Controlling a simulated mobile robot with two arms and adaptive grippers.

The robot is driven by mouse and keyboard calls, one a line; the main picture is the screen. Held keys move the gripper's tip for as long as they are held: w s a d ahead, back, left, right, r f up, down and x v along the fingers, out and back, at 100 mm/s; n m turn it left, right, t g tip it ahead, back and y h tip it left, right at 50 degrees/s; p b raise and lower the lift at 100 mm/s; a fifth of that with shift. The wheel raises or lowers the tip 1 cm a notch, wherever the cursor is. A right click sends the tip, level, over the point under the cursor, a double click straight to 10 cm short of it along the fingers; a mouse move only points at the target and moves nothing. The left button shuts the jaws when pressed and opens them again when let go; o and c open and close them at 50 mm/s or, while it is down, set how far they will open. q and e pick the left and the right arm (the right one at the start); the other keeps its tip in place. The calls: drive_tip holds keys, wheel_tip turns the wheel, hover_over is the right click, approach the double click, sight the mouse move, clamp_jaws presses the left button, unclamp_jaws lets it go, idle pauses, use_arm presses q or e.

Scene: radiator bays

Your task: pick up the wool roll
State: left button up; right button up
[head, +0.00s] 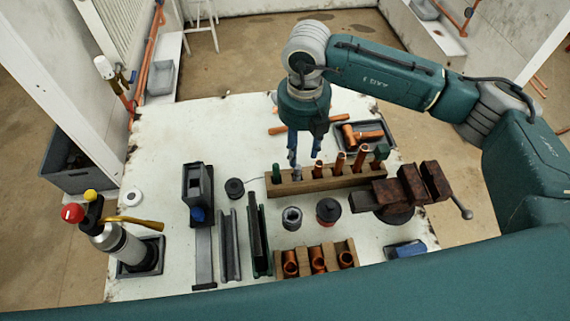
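A small grey roll with a dark centre (292,218), which looks like the wool roll, sits upright on the white table (160,240), in front of a wooden rack (330,183). I cannot make out its texture. My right gripper (305,158) points down over the back of the rack, behind and apart from the roll. Its two fingers are spread, and I see nothing held between them. My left gripper is not in view.
The rack holds copper pieces and green-handled tools. A dark tin (328,211) stands right of the roll, a dark reel (235,188) left. A rusty vise (405,192) stands right; a green-edged metal channel (259,240) and a copper-fitting block (316,260) are nearby.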

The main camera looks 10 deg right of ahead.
sight(298, 166)
drive_tip(key=shift+s+d+f+p, duration=0.1)
drive_tip(key=shift+s+f+p, duration=0.05)
drive_tip(key=shift+f, duration=0.5)
drive_tip(key=shift+s+d+f+p, duration=0.1)
drive_tip(key=shift+s+f+p, duration=0.05)
drive_tip(key=shift+f, duration=0.8)
drive_tip(key=shift+w+a+f, duration=0.1)
drive_tip(key=shift+a+f, duration=0.05)
drive_tip(key=shift+f, duration=0.1)
drive_tip(key=f+p, duration=0.2)
drive_tip(key=f, duration=0.2)
drive_tip(key=shift+a+f+p, duration=0.2)
drive_tip(key=shift+a+p, duration=0.1)
drive_tip(key=shift+p, duration=0.1)
drive_tip(key=shift+f, duration=0.35)
drive_tip(key=shift+c, duration=1.1)
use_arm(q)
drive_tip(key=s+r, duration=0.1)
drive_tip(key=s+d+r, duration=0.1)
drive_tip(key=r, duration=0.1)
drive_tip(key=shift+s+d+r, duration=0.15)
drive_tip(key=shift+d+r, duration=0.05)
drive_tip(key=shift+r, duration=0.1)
use_arm(e)
clamp_jaws()
